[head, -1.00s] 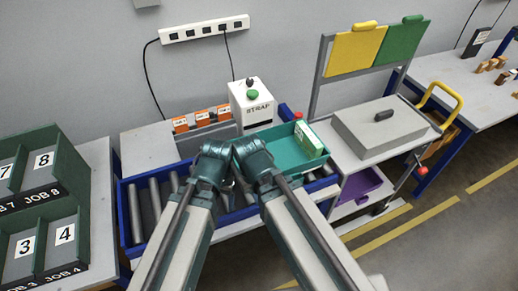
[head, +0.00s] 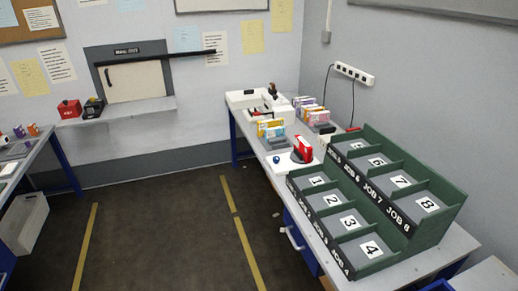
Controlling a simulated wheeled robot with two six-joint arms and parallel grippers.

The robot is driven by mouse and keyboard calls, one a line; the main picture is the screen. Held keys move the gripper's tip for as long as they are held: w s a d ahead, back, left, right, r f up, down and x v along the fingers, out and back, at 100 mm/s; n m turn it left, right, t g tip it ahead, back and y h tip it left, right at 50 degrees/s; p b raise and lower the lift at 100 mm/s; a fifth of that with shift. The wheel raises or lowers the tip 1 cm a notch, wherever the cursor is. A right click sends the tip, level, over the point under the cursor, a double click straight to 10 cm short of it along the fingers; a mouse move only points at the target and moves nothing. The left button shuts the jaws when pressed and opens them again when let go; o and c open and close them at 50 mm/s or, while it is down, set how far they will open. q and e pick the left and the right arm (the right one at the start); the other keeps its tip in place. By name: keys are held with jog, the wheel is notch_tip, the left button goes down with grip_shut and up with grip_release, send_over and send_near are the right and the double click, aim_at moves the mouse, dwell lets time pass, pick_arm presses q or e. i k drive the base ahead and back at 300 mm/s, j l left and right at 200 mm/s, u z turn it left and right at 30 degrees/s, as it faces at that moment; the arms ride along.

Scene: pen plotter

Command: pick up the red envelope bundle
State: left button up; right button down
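A small red upright block (head: 302,147), which may be the red envelope bundle, stands on a white slab (head: 284,163) on the table at right of centre. It is at the left end of the green sorting rack. I cannot make out separate envelopes in it. Neither of my grippers is in view, so their distance from it does not show.
The green rack (head: 408,212) has numbered compartments and fills the right of the table (head: 437,258). Envelope or card stacks (head: 270,129) stand behind the red block, with more stacks (head: 314,115) beyond. A hatch (head: 136,80) with a shelf (head: 120,112) is on the far wall. The floor (head: 165,225) is clear.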

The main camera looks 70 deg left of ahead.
aim_at(303, 147)
jog(key=u, duration=1.95)
jog(key=i+z, duration=0.1)
jog(key=z, duration=0.6)
jog(key=i+j+z, duration=0.15)
jog(key=j+z, duration=0.15)
jog(key=i+j+z, duration=0.1)
jog(key=j+z, duration=0.15)
jog(key=i+j+z, duration=0.1)
jog(key=j+z, duration=0.2)
jog(key=i+j+z, duration=0.15)
jog(key=j, duration=0.7)
jog(key=i+j+z, duration=0.15)
jog(key=j, duration=0.7)
jog(key=j+z, duration=0.15)
jog(key=j, duration=1.35)
jog(key=i+j, duration=0.15)
jog(key=j, duration=0.5)
